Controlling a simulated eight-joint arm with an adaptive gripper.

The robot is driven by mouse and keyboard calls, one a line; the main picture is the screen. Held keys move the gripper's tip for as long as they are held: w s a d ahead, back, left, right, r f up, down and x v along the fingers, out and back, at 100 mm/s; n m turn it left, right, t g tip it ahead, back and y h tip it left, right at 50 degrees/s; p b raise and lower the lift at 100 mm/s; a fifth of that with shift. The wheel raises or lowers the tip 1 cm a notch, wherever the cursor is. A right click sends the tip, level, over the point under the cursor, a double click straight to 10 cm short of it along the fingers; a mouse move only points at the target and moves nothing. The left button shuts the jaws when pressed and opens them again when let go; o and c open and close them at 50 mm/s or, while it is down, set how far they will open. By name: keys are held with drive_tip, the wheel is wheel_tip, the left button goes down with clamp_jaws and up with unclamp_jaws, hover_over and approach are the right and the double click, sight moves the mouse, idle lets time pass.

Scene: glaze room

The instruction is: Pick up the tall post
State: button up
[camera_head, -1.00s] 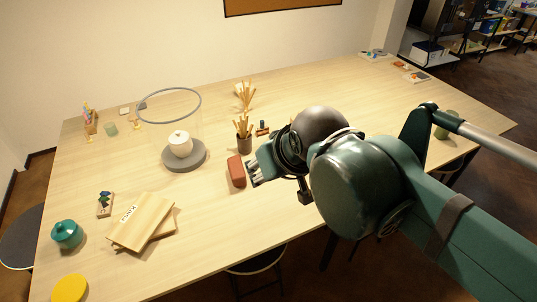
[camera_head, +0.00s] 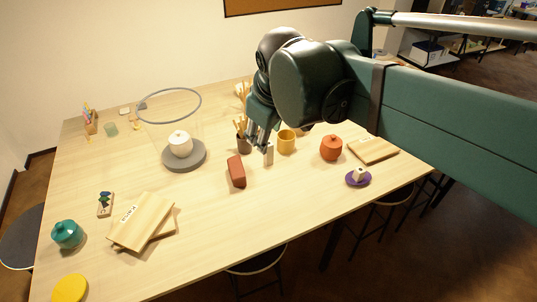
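A small pale grey upright piece (camera_head: 268,156), which looks like the post, stands near the middle of the table, right of the reddish-brown block. My gripper (camera_head: 258,146) points down right at it, with its fingertips beside or in front of its upper part. The fingers are dark and small here, and I cannot tell whether they touch it or how far apart they are. The upper end of the pale piece is partly hidden by the fingers.
A reddish-brown block (camera_head: 236,171) lies close on the left. A dark cup with wooden tools (camera_head: 244,144) stands behind, and a yellow mug (camera_head: 286,142) on the right. An orange lidded jar (camera_head: 331,148) is further right. The front middle of the table is clear.

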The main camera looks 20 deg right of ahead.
drive_tip(key=w+d+n+g+h, duration=0.1)
drive_tip(key=w+d+n, duration=0.2)
drive_tip(key=w, duration=0.3)
drive_tip(key=w+d+n+g+h, duration=0.1)
drive_tip(key=w+d+n, duration=0.2)
drive_tip(key=w, duration=0.4)
drive_tip(key=n+g+h, duration=0.1)
drive_tip(key=n+g, duration=0.2)
drive_tip(key=n, duration=0.4)
hover_over(270, 147)
drive_tip(key=w, duration=0.1)
wheel_tip(270, 147, down, 4)
drive_tip(key=f, duration=2.4)
drive_tip(key=shift+w+a+f, duration=0.25)
drive_tip(key=shift+a+f, duration=0.05)
drive_tip(key=shift+f, duration=0.1)
drive_tip(key=shift+x, duration=1.3)
drive_tip(key=shift+d, duration=0.1)
drive_tip(key=shift+p+x, duration=0.35)
drive_tip(key=shift+x, duration=2.2)
drive_tip(key=shift+w, duration=0.1)
